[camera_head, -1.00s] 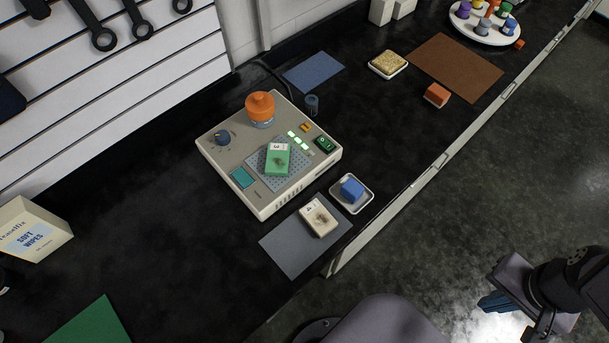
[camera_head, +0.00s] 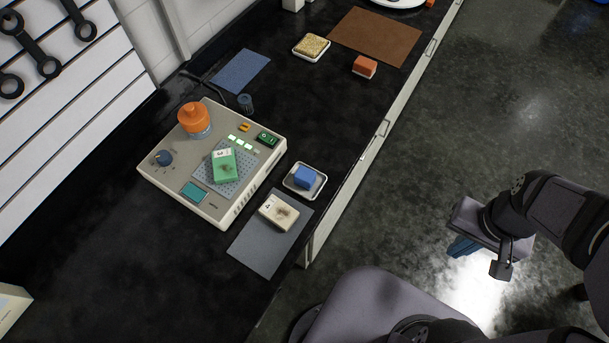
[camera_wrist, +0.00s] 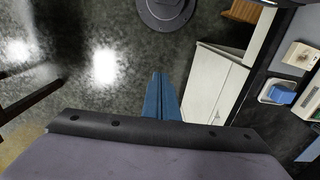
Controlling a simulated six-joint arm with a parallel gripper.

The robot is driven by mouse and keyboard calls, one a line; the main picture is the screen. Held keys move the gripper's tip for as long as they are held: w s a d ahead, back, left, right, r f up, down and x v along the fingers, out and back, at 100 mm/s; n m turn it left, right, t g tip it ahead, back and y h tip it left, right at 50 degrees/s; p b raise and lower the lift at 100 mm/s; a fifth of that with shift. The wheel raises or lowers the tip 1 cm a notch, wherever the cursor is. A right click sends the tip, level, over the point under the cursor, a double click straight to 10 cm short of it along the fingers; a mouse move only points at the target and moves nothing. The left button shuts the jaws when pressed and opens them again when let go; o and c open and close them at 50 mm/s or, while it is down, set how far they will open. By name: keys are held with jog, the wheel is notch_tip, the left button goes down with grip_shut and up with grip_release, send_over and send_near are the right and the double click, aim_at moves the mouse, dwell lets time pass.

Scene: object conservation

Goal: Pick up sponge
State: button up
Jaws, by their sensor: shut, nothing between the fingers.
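Several small blocks could be the sponge; I cannot tell which one is meant. A blue block (camera_head: 306,177) sits in a small white tray (camera_head: 290,186) at the bench's front edge; it also shows at the right of the wrist view (camera_wrist: 282,96). A porous tan slab (camera_head: 312,45) lies in a white dish (camera_head: 303,54) farther back. An orange block with a pale base (camera_head: 365,66) stands near it. My gripper (camera_head: 459,248) is shut and empty, over the floor to the right of the bench. Its blue fingers (camera_wrist: 159,78) are together in the wrist view.
A stained cream block (camera_head: 279,212) lies on a grey mat (camera_head: 262,250). A brown mat (camera_head: 378,35) and blue mat (camera_head: 241,70) lie farther back. Open floor separates my gripper from the bench.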

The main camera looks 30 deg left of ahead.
jog(key=o, duration=1.2)
jog(key=shift+c, duration=0.2)
jog(key=w+a+f+b, duration=0.1)
jog(key=w+a+b, duration=0.2)
jog(key=w+a, duration=0.5)
jog(key=b, duration=0.4)
send_over(305, 174)
jog(key=shift+n, duration=0.4)
notch_tip(305, 174, down, 5)
jog(key=shift+s+r, duration=0.1)
jog(key=shift+f+p, duration=1.95)
jog(key=shift+f, duration=1.75)
